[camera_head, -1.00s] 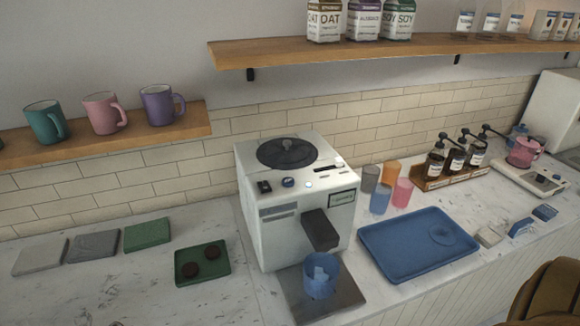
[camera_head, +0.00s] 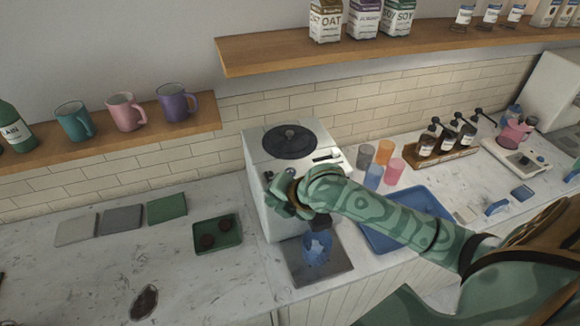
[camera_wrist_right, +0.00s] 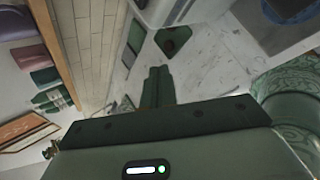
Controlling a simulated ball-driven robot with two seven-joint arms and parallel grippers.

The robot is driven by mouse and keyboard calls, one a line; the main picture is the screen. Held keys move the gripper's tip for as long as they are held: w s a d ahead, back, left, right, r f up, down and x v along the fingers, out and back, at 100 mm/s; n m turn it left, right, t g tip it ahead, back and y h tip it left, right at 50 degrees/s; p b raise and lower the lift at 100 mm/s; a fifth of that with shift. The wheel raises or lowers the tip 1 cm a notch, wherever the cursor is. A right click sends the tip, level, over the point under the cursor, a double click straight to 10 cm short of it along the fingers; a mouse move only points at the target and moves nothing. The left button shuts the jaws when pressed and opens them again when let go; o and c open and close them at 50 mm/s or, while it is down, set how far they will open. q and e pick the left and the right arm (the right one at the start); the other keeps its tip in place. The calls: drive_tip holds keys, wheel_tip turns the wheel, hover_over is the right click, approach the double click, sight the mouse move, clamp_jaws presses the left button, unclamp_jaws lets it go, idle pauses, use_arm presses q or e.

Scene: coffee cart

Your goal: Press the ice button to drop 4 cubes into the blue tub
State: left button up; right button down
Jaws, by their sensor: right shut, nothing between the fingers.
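The white ice machine (camera_head: 256,205) stands on the counter with a dark round lid (camera_head: 290,141) on top. The blue tub (camera_head: 317,250) stands upright below its spout on a dark drip tray (camera_head: 333,267). Pale bluish pieces show in the tub; I cannot count them. My right arm crosses the machine's front, and my right gripper (camera_head: 280,197) is at the front left of its top, by the controls. Its fingers are shut and empty, also in the wrist view (camera_wrist_right: 158,85). The hand hides most of the buttons, so contact cannot be told. My left gripper is out of view.
A green tray (camera_head: 233,247) with two dark discs lies left of the machine. A blue tray (camera_head: 425,196) lies partly under my forearm, with coloured cups (camera_head: 384,152) behind it. Mugs (camera_head: 125,111) stand on the left shelf. The left counter is mostly clear.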

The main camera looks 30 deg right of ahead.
drive_tip(key=w+d+r+n, duration=0.1)
drive_tip(key=w+d, duration=0.1)
drive_tip(key=w+d+r+n, duration=0.3)
drive_tip(key=w+d, duration=0.2)
drive_tip(key=shift+r+n, duration=0.25)
drive_tip(key=shift+n, duration=0.05)
drive_tip(key=w+d+r+n, duration=0.1)
drive_tip(key=w+d+r, duration=0.1)
drive_tip(key=d+r, duration=0.2)
drive_tip(key=shift+n+t, duration=0.3)
drive_tip(key=shift+n, duration=0.1)
drive_tip(key=shift+w+r, duration=0.1)
drive_tip(key=b, duration=0.8)
hover_over(293, 173)
wheel_tip(293, 173, down, 7)
drive_tip(key=shift+r, duration=0.1)
drive_tip(key=shift+f, duration=1)
drive_tip(key=shift+f, duration=0.1)
